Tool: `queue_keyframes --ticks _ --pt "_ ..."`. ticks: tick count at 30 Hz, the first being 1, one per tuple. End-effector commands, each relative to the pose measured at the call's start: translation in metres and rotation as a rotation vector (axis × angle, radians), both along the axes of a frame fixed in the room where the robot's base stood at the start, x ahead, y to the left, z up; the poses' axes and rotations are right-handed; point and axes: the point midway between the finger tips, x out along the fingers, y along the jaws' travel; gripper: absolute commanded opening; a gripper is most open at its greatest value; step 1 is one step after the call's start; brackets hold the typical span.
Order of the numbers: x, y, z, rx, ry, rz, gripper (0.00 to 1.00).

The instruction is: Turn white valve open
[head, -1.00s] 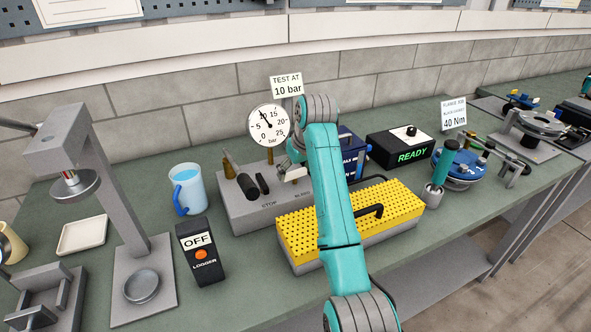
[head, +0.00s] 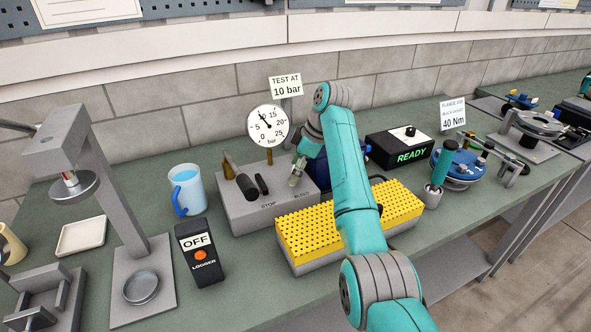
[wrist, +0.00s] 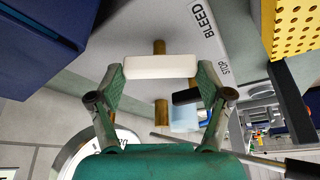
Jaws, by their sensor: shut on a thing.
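The white valve handle (wrist: 160,66) sits on a brass stem in the wrist view, by the BLEED label (wrist: 203,20). My gripper (wrist: 160,82) is shut on it, with one finger at each end of the handle. In the head view my gripper (head: 298,170) is at the right end of the grey test block (head: 238,212). My gripper and wrist hide most of the handle there. The pressure gauge (head: 268,127) stands behind the block, its needle near 10.
Two black handles (head: 246,186) stand on the block left of my gripper. A yellow perforated block (head: 300,238) lies in front, under my arm. A blue box (head: 318,170) is close to my gripper's right. A blue mug (head: 187,188) and the OFF logger (head: 200,252) are left.

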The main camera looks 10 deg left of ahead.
Motion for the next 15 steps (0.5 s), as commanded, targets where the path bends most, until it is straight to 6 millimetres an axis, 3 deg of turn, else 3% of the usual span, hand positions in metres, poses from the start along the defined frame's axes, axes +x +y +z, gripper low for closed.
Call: queue_keyframes --ticks 15 --pt "0.0015 -0.0002 -0.0009 -0.002 0.004 0.430 0.43"
